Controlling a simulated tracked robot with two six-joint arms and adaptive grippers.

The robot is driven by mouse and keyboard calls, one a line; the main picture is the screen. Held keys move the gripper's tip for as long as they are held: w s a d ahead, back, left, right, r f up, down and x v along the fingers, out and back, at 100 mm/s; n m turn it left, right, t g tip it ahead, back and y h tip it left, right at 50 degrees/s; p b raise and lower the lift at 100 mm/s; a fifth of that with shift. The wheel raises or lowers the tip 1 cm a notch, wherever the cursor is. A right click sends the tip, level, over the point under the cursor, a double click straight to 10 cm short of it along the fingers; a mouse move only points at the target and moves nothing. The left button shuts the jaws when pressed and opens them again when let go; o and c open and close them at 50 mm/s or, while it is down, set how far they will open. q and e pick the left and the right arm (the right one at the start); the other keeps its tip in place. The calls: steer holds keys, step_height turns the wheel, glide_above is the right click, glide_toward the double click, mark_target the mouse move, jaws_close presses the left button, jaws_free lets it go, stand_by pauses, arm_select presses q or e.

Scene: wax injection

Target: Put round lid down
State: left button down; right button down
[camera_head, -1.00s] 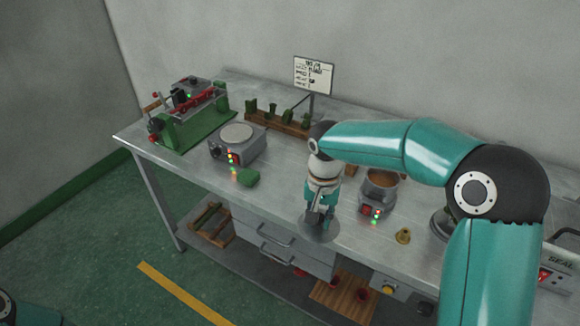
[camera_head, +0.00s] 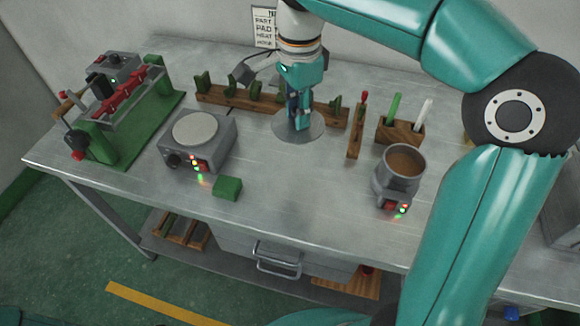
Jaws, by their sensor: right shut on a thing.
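The round lid (camera_head: 284,128) is a flat grey metal disc. It shows over the middle of the metal table, close in front of a wooden rack. My right gripper (camera_head: 297,125) points down and is shut on the lid near its centre. I cannot tell whether the lid touches the tabletop or hangs just above it. The fingers hide part of the lid's middle. My left gripper is not in view.
A wooden rack (camera_head: 228,97) with green pieces runs behind the lid. Left stand a hotplate (camera_head: 196,129), a green block (camera_head: 227,188) and a green-based machine (camera_head: 136,140). A brown-filled pot (camera_head: 402,164) stands right. The table's front middle is clear.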

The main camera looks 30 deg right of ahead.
mark_target(296, 180)
step_height(296, 180, down, 18)
steer(key=shift+r+b, duration=0.15)
steer(key=shift+b, duration=0.4)
steer(key=c, duration=1)
jaws_free()
steer(key=shift+o, duration=0.2)
steer(key=shift+r, duration=0.15)
step_height(296, 180, up, 12)
steer(key=shift+p, duration=0.35)
